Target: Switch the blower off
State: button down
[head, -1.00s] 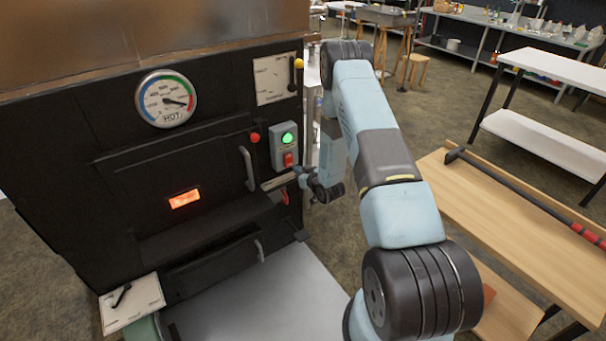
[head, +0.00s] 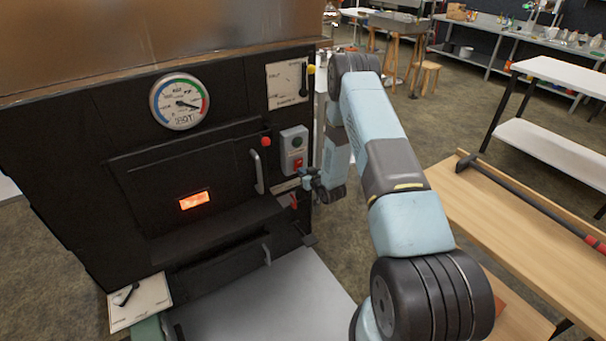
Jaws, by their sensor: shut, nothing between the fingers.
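The blower switch box (head: 287,152) is a grey box on the right side of the black evaporator front. Its round green lamp (head: 297,142) is dark, and a red rocker switch (head: 298,164) sits below it. My gripper (head: 306,178) is shut and empty, just below and to the right of the red switch. It is small in the view, and I cannot tell if its tips touch the box.
A black door with a handle (head: 257,172) and a glowing window (head: 194,200) is left of the box. A dial gauge (head: 180,101) reads near its red end. A wooden bench (head: 490,240) with a long-handled tool (head: 530,202) stands right.

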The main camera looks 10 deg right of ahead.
jog(key=s+d, duration=0.2)
jog(key=s, duration=0.4)
dwell(0.3)
notch_tip(320, 180, up, 28)
jog(key=d+g+h, duration=0.2)
jog(key=g+h, duration=0.1)
jog(key=h, duration=0.1)
jog(key=s+r+m+g+h, duration=0.1)
jog(key=s+r+m+g, duration=0.1)
jog(key=s+r, duration=1.2)
jog(key=s+a+r+g, duration=0.1)
jog(key=s+r, duration=0.2)
jog(key=s, duration=0.7)
jog(key=s+a+r+m+g, duration=0.1)
jog(key=s+r, duration=0.2)
jog(key=s, duration=0.7)
jog(key=s+a+r+g, duration=0.1)
jog(key=s+r, duration=0.3)
jog(key=s, duration=0.6)
jog(key=shift+s+a+m+g, duration=0.25)
jog(key=shift+a+m+g, duration=0.05)
